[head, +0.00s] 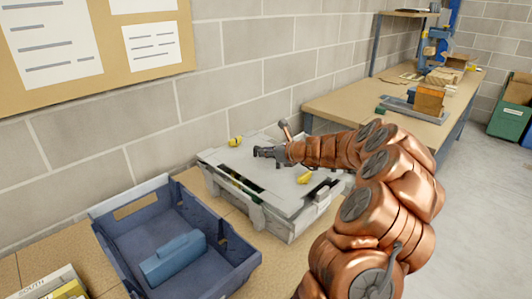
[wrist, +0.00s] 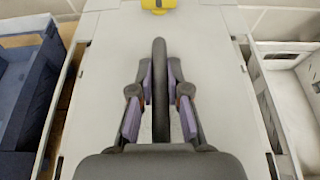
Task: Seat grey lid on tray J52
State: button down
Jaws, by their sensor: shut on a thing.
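The grey lid (head: 285,190) lies over the open top of a light grey tray (head: 262,218) on the bench. It looks askew, with dark gaps showing at its left and right edges. My gripper (head: 262,152) is shut on the lid's dark upright handle. In the wrist view, the fingers of my gripper (wrist: 160,95) stand on both sides of the handle (wrist: 160,60), over the lid (wrist: 215,60). Yellow clips show at the far end (head: 235,141) and near end (head: 304,178). I cannot read a J52 mark. Whether the lid touches the rim all round is unclear.
A blue crate (head: 105,235) holding a blue block (head: 172,258) stands close on the left. A block wall (head: 240,85) rises behind. A white open bin (wrist: 300,95) shows at right in the wrist view. A second bench (head: 350,100) stands at the back right.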

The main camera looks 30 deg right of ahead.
jog(key=shift+f+b, duration=0.4)
jog(key=shift+f, duration=0.3)
jog(key=shift+r+p, duration=0.1)
jog(key=shift+p, duration=0.6)
dwell(0.8)
jog(key=shift+f+b, duration=0.3)
jog(key=shift+f, duration=0.25)
dwell(0.4)
jog(key=c, duration=1.4)
grip_release()
jog(key=shift+s, duration=0.15)
jog(key=shift+s+d+r+p, duration=0.2)
jog(key=shift+s+r+p, duration=0.15)
jog(key=shift+s, duration=0.1)
notch_tip(320, 180, up, 4)
jog(key=f+p, duration=0.1)
jog(key=p, duration=0.4)
send_over(289, 174)
jog(key=shift+r, duration=0.25)
